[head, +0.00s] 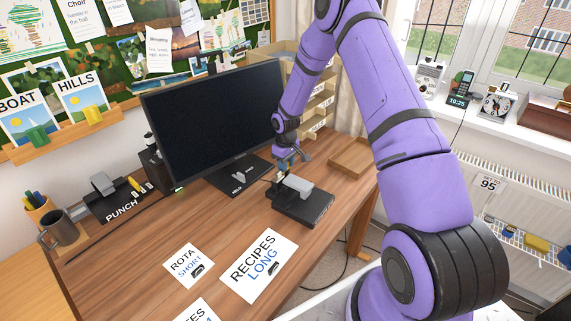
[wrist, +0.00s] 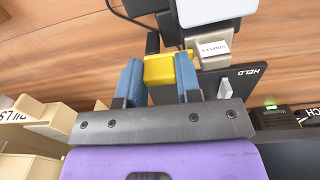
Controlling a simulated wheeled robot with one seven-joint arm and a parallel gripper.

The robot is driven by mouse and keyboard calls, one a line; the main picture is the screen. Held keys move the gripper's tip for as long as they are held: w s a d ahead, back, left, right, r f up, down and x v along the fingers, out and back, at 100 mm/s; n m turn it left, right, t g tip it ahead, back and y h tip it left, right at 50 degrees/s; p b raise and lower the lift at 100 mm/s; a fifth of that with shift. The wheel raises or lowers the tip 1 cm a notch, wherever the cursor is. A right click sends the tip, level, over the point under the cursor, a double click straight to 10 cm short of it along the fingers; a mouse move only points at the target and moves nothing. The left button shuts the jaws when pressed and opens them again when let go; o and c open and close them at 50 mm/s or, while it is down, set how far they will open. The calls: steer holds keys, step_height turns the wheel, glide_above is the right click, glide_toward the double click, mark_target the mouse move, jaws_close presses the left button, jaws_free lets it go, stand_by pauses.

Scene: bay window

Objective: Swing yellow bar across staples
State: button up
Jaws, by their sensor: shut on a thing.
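The yellow bar (wrist: 170,72) shows as a short yellow block in the wrist view. The two blue fingers of my gripper (wrist: 160,84) are shut on it, one on each side. Just right of the bar is a beige block with a white label (wrist: 215,48), upside down, that seems to read STAPLES. A black plate marked HELD (wrist: 238,78) with a small pale lever (wrist: 224,89) lies beside it. In the head view my gripper (head: 288,158) is at the back of a black device with a grey top (head: 303,207); the bar is too small to make out there.
A monitor (head: 215,115) stands left of the gripper, its foot (head: 238,178) close by. A wooden tray (head: 352,157) lies to the right and letter shelves (head: 318,105) stand behind. Paper sheets (head: 258,265) lie in front; a black PUNCH unit (head: 120,203) sits at left.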

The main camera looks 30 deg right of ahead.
steer(key=shift+n, duration=0.6)
steer(key=o, duration=0.9)
